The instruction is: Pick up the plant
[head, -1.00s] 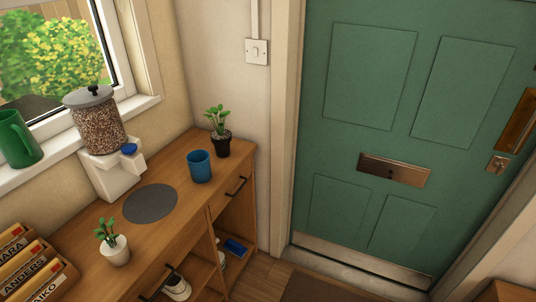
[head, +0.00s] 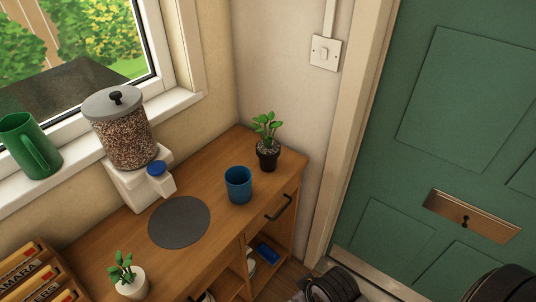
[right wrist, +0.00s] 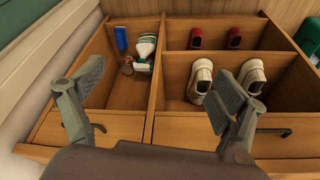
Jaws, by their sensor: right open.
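Two potted plants stand on the wooden cabinet top in the head view. One plant (head: 267,142) is in a black pot at the far right corner by the wall. The other plant (head: 128,277) is in a white pot at the near end, at the bottom of the view. Neither plant shows in the right wrist view. My right gripper (right wrist: 160,74) is open and empty, with its fingers wide apart in front of the cabinet's open shelves. Dark parts of my own body show at the lower right of the head view. My left gripper is not in view.
A blue cup (head: 238,186) stands near the black-potted plant, beside a grey round mat (head: 179,222). A jar dispenser (head: 124,135) and green jug (head: 28,146) are by the window. White shoes (right wrist: 201,79) sit in the cabinet. The green door (head: 455,110) is right.

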